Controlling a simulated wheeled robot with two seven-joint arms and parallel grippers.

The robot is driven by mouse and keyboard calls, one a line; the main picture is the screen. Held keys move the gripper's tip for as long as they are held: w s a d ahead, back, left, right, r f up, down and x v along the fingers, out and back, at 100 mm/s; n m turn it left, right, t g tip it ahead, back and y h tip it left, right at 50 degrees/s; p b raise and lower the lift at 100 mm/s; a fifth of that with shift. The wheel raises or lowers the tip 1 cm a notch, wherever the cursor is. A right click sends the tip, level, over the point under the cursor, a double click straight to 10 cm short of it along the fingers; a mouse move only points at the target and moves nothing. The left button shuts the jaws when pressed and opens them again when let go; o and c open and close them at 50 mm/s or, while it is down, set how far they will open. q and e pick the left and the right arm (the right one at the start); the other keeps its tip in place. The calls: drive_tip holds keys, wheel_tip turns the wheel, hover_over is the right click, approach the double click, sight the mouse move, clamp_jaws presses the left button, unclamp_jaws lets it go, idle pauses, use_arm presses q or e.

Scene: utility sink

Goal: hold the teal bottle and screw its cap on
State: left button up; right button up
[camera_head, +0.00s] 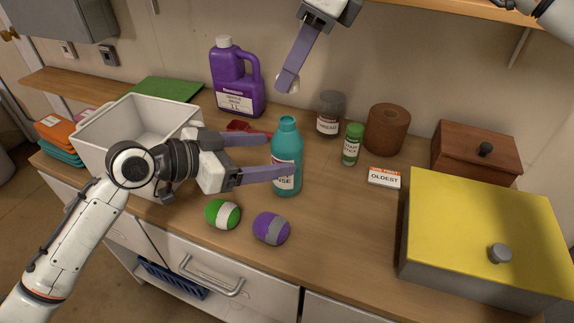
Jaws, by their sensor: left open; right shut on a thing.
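The teal bottle (289,150) stands upright on the wooden counter, its neck bare at the top. Its label is partly hidden by a finger. My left gripper (279,156) is open at the bottle's left side, one finger in front of the bottle and the other behind its left edge. I cannot tell whether either finger touches it. My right gripper (287,82) is high above and behind the bottle, shut on a small whitish cap (294,84) that is partly hidden by the finger.
A purple jug (236,85), a grey-lidded jar (330,115), a green-capped bottle (352,144) and a brown roll (386,130) stand behind. A white bin (92,138) is at left, a yellow-topped box (475,225) at right.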

use_arm(q)
drive_tip(key=x, duration=0.9)
drive_tip(key=shift+w+d, duration=0.1)
drive_tip(key=c, duration=1.6)
use_arm(e)
hover_over(285, 119)
drive_tip(key=d, duration=0.1)
drive_tip(key=shift+s+f, duration=0.2)
drive_tip(key=shift+f, duration=2.3)
drive_tip(key=shift+f, duration=0.9)
drive_tip(key=shift+f, duration=0.55)
